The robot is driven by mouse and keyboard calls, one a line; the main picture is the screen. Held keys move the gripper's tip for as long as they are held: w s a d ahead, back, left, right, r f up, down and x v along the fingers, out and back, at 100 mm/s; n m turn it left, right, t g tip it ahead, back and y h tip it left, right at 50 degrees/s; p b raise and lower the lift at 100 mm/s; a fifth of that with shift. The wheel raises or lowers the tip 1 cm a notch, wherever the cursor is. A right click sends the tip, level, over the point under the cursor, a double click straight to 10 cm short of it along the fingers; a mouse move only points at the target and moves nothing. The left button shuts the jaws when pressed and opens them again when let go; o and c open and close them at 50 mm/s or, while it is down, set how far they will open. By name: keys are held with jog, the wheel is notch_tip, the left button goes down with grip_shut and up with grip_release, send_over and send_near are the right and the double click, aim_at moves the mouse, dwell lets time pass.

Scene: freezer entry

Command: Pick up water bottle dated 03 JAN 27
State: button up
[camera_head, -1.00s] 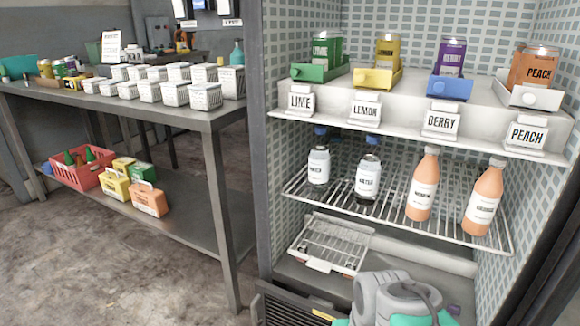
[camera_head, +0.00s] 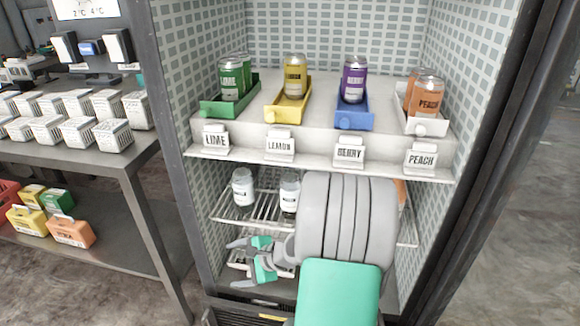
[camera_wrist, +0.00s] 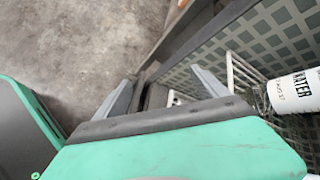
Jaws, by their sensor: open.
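Two water bottles with white labels stand on the middle wire shelf (camera_head: 228,217) of the freezer. One is the left bottle (camera_head: 243,187); the other bottle (camera_head: 289,192) is just right of it. In the wrist view one bottle (camera_wrist: 293,92) with a "WATER" label shows at the right edge, partly cut off. A small date line is under the word, too small to read surely. My gripper (camera_head: 232,265) is open and empty, pointing left, lower in the picture than both bottles and apart from them. My arm hides most of the shelf's right part.
Above is a shelf with lime, lemon, berry and peach cans (camera_head: 428,96) in coloured trays. A sliver of an orange bottle (camera_head: 400,192) shows behind my arm. The freezer's left wall (camera_head: 180,120) is close to the bottles. A metal table (camera_head: 125,160) stands outside at left.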

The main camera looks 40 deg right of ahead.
aim_at(297, 199)
jog(key=d+r+m+t+h, duration=0.2)
jog(key=d+r+m, duration=0.1)
jog(key=d+m, duration=0.2)
jog(key=s+d+r+m+t+h+p, duration=0.1)
jog(key=d+r+m+t+h, duration=0.1)
jog(key=d+m, duration=0.4)
jog(key=d+r+m+t+h, duration=0.2)
jog(key=d+r+m+t, duration=0.2)
jog(key=d, duration=0.6)
jog(key=shift+s+d+r+m+h, duration=0.2)
jog(key=shift+d+m+h, duration=0.2)
jog(key=shift+m, duration=0.4)
jog(key=shift+w+d+r, duration=0.2)
jog(key=shift+w+d, duration=0.2)
jog(key=shift+w, duration=0.1)
jog(key=w, duration=0.2)
jog(key=w+b, duration=0.1)
jog(key=w, duration=0.2)
jog(key=w+d, duration=0.1)
jog(key=w, duration=0.1)
jog(key=shift+w, duration=0.35)
grip_shut()
